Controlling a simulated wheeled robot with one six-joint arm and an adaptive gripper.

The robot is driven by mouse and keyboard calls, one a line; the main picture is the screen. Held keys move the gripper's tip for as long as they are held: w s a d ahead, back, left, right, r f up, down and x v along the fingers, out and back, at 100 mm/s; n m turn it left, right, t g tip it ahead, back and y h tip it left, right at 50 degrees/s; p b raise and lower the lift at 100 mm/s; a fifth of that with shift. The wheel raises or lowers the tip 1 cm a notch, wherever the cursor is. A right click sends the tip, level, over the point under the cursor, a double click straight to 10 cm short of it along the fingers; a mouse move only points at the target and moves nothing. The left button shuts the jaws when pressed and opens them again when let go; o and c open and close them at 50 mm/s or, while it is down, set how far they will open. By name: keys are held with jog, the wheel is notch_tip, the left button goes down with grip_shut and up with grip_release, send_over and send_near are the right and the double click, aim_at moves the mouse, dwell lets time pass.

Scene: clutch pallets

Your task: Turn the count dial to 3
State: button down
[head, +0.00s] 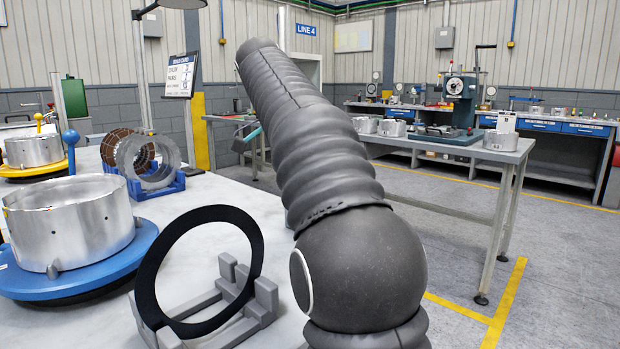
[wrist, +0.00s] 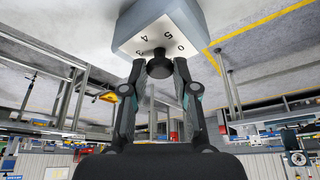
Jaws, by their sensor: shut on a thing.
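The count dial is a black round knob (wrist: 159,67) on the pale face of a grey-blue box (wrist: 165,20) at the top of the wrist view. The view is upside down. Digits 0, 5 and 4 show around the knob, with another blurred mark beside the 4. My gripper (wrist: 159,69) has a finger on each side of the knob and is shut on it. I cannot tell which digit the knob points to. In the head view my dark arm fills the middle; the gripper and the dial do not show there.
A black ring stands in a grey cradle (head: 262,296) on the near table. A metal drum (head: 70,222) sits on a blue round base (head: 95,278) at left. A build card (head: 180,76) stands behind. A bench (head: 440,142) with a machine stands at right; the floor between is clear.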

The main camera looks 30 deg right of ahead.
jog(key=shift+f, duration=0.1)
jog(key=c, duration=0.9)
grip_release()
